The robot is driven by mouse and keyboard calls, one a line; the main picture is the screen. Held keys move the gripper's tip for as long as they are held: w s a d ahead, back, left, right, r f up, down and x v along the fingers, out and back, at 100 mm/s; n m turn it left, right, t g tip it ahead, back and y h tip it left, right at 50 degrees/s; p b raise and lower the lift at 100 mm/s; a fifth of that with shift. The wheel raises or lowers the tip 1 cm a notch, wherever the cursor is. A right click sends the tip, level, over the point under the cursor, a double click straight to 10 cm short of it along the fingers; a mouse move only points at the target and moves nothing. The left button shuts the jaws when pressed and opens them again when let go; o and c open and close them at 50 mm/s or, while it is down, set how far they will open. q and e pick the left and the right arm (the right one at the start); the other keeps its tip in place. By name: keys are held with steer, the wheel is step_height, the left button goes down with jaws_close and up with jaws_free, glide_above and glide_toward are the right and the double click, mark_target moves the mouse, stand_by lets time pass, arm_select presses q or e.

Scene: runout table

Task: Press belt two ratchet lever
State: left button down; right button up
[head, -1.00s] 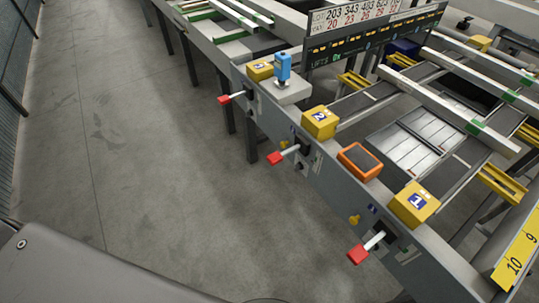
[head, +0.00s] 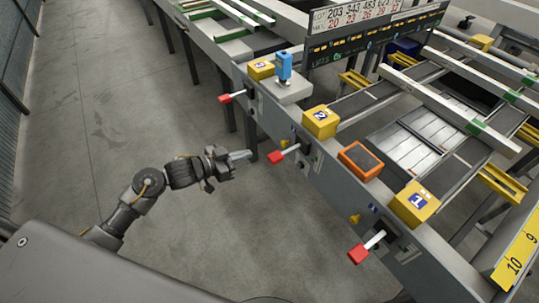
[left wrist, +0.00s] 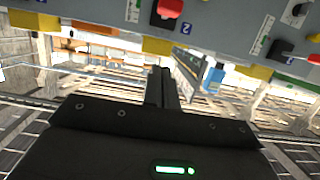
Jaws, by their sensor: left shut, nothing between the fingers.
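The belt two lever has a red grip (head: 276,157) on a pale rod and sticks out from the table's front face below the yellow box marked 2 (head: 320,122). Its red end also shows at the top of the left wrist view (left wrist: 170,8), beside a blue 2 label (left wrist: 186,28). My left gripper (head: 245,155) is shut and empty. In the head view its tips are just left of the red grip, with a small gap. In the left wrist view the closed fingers (left wrist: 162,85) sit below the lever. My right gripper is not in view.
Similar red levers stand at belt three (head: 225,99) and belt one (head: 357,254). An orange-framed box (head: 359,161) and a blue device (head: 284,66) sit on the table top. The table's grey front edge is close. The concrete floor (head: 110,120) at left is clear.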

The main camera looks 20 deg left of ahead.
arm_select(q)
glide_above(270, 155)
steer(key=s, duration=0.1)
steer(key=f, duration=0.2)
steer(key=shift+s+d+f, duration=0.2)
steer(key=shift+d+f, duration=0.1)
steer(key=shift+d, duration=0.05)
step_height(270, 155, down, 3)
steer(key=shift+s+a+r, duration=0.1)
steer(key=shift+s+r, duration=0.05)
steer(key=shift+f, duration=0.65)
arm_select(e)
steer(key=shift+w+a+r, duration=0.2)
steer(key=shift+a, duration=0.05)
